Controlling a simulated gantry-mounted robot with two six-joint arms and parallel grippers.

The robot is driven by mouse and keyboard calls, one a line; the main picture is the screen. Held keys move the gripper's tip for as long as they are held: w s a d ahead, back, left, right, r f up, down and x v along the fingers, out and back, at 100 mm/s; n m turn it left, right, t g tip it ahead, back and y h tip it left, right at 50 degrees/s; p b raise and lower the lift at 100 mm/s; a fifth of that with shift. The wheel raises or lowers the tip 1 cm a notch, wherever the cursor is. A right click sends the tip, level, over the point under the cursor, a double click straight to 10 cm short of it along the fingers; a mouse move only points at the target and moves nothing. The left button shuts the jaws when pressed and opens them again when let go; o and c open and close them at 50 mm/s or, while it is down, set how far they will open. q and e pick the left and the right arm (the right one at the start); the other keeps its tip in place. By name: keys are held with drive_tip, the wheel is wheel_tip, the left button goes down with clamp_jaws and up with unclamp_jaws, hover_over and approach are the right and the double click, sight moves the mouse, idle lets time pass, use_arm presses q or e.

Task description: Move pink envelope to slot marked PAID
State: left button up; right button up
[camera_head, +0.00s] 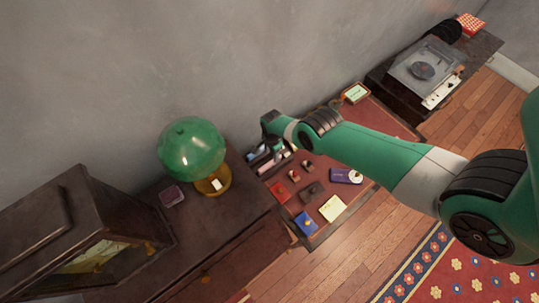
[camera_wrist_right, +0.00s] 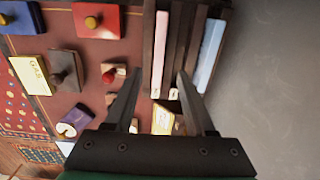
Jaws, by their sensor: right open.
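The pink envelope (camera_wrist_right: 160,52) stands on edge in a dark wooden rack (camera_wrist_right: 177,40) in the right wrist view. A light blue envelope (camera_wrist_right: 210,55) stands in another slot to its right. Small pale labels sit at the slot ends, too small to read, so I cannot tell which is PAID. In the head view my right arm reaches over the desk (camera_head: 313,167) and partly hides the rack. My left gripper is not in view.
Several stamps and small boxes lie on the desk, including a blue box (camera_head: 305,222), a cream note (camera_head: 332,208) and a purple item (camera_head: 345,176). A green lamp (camera_head: 190,148) stands on the cabinet left of the rack. The grey wall (camera_wrist_right: 275,80) is close beside the rack.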

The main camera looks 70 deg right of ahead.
sight(271, 162)
drive_tip(key=f+b, duration=0.2)
drive_tip(key=f, duration=0.1)
drive_tip(key=f+b, duration=0.3)
drive_tip(key=f, duration=0.1)
drive_tip(key=shift+a+f+b, duration=0.2)
drive_tip(key=shift+f+b, duration=0.05)
drive_tip(key=shift+b, duration=0.05)
drive_tip(key=shift+r, duration=0.2)
clamp_jaws()
